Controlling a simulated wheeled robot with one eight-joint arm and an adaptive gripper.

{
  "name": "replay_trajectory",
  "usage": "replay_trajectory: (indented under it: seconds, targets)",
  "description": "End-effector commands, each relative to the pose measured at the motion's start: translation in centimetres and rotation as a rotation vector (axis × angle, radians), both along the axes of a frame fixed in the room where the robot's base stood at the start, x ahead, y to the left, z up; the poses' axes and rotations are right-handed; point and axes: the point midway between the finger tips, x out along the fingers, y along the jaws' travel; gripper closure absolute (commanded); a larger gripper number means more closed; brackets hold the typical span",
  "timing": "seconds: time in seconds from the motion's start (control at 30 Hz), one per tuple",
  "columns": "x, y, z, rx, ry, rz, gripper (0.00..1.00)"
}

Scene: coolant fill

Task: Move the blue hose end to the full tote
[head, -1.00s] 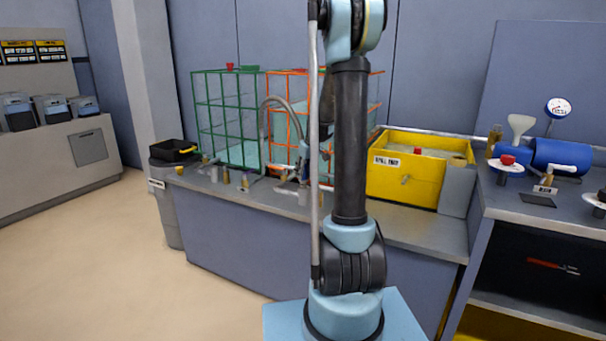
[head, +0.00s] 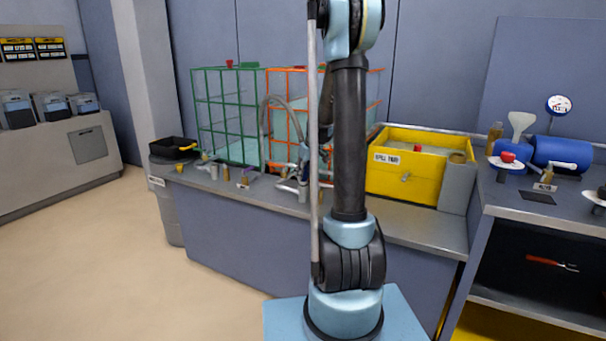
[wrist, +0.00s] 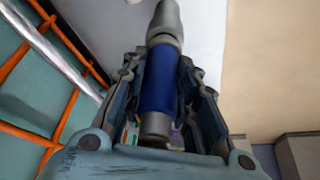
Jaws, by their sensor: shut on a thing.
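My gripper (wrist: 160,110) is shut around the blue hose end (wrist: 159,82), whose grey metal tip points away from my wrist. In the head view my arm hides most of the gripper and the blue end. A grey hose (head: 267,104) arcs in front of the caged totes. The orange-caged tote (head: 288,70) stands behind my gripper, with teal liquid showing fairly high. The green-caged tote (head: 194,100) is to its left, with teal liquid visible low down. The orange bars also show in the wrist view (wrist: 74,101), left of my gripper.
Small fittings and valves (head: 243,180) line the bench's front edge. A yellow spill tub (head: 405,185) stands right of my arm. A black tray (head: 172,150) sits on a grey bin at the left. The floor (head: 90,250) at left is clear.

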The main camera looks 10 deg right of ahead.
Motion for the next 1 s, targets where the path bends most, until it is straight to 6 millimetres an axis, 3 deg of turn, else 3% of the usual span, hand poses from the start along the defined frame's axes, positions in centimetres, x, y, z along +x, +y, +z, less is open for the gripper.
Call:
replay_trajectory:
  seconds: [0.43, 0.47, 0.53, 0.57, 1.0]
  targets:
    - [0.05, 0.0, -0.9, 0.0, 0.0, 0.0, 0.88]
    - [0.05, -0.01, -0.89, 0.0, 0.0, 0.0, 0.68]
    - [0.05, -0.01, -0.88, 0.0, 0.0, 0.0, 0.52]
    - [0.04, 0.0, -0.89, 0.0, 0.0, 0.0, 0.49]
    - [-0.16, -0.09, -0.44, 0.0, 0.0, 0.0, 0.49]
